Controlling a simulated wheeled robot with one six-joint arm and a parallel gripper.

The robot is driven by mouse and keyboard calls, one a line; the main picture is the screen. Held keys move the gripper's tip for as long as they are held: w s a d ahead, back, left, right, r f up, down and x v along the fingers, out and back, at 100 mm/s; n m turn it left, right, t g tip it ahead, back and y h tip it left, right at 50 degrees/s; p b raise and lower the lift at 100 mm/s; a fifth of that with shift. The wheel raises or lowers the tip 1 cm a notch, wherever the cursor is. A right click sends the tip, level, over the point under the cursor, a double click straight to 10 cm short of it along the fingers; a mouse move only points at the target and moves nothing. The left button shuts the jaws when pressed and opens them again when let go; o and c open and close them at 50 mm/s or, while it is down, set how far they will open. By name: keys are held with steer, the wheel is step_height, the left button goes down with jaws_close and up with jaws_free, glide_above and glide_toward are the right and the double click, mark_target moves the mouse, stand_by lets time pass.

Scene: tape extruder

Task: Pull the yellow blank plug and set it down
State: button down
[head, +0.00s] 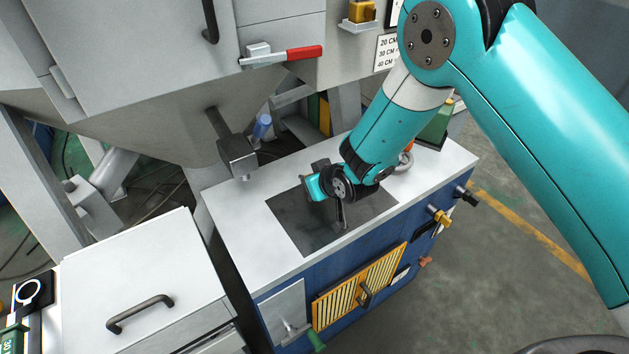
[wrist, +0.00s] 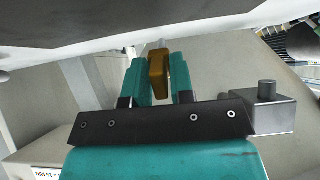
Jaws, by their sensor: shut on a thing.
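My gripper (wrist: 158,82) is shut on the yellow blank plug (wrist: 158,72), which sits between its teal fingers in the wrist view. A short grey stem shows above the plug's yellow body. In the head view my gripper (head: 314,187) is over the dark mat (head: 305,232) on the bench top, towards its back edge. The plug cannot be made out there, and I cannot tell whether it touches anything.
The grey bench top (head: 250,250) has clear room around the mat. A grey bracket (head: 238,157) hangs at the back left, near a blue cylinder (head: 261,127). A red-handled latch (head: 303,52) is above. Yellow (head: 440,216) and black (head: 467,195) fittings stick out from the bench's right side.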

steer(key=shift+f, duration=0.25)
stand_by(0.4)
steer(key=c, duration=1.5)
jaws_free()
steer(key=shift+s+d+f+t+y+b, duration=0.15)
steer(key=shift+f+t+y+b, duration=0.3)
steer(key=shift+b, duration=1.1)
